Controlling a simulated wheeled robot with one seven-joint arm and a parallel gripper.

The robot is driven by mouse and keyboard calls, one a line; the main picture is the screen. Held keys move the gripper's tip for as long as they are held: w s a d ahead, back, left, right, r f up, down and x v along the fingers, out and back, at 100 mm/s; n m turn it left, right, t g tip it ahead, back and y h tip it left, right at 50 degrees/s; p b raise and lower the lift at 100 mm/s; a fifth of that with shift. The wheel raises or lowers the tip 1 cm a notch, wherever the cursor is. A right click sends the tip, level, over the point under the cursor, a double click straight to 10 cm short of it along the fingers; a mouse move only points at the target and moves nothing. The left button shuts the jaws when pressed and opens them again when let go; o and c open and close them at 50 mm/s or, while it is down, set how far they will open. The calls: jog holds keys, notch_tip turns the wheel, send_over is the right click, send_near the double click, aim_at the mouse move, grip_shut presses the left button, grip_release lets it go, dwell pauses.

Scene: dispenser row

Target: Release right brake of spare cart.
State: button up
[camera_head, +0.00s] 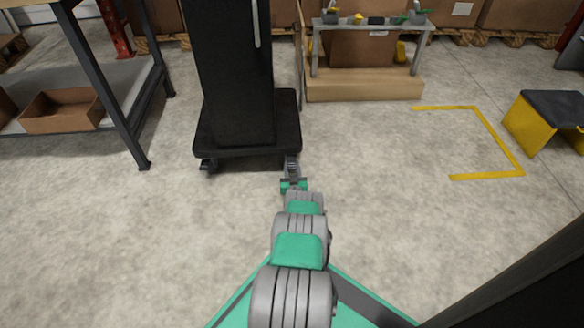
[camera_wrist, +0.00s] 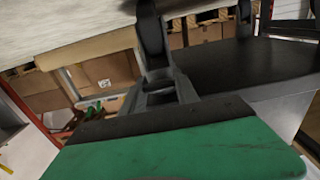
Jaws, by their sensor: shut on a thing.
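The spare cart has a black deck (camera_head: 287,125) and carries a tall black cabinet (camera_head: 235,75) with a pale handle. Its right front caster (camera_head: 291,165) is directly beyond my gripper (camera_head: 293,185), which is low near the floor. In the wrist view, tilted and close to upside down, the dark caster wheel (camera_wrist: 151,42) and grey fork stand just beyond a large green part of my gripper. The cart's dark deck (camera_wrist: 235,68) is to the right. My gripper is shut at the caster's brake; the brake itself and the contact are mostly hidden.
A shelf unit with an open cardboard box (camera_head: 62,110) stands left of the cart. A grey bench (camera_head: 372,22) over a wooden base is behind right. A yellow floor marking (camera_head: 490,140) and a yellow-and-black step (camera_head: 545,120) are right. Floor between is clear.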

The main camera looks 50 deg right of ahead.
grip_shut()
dwell(0.8)
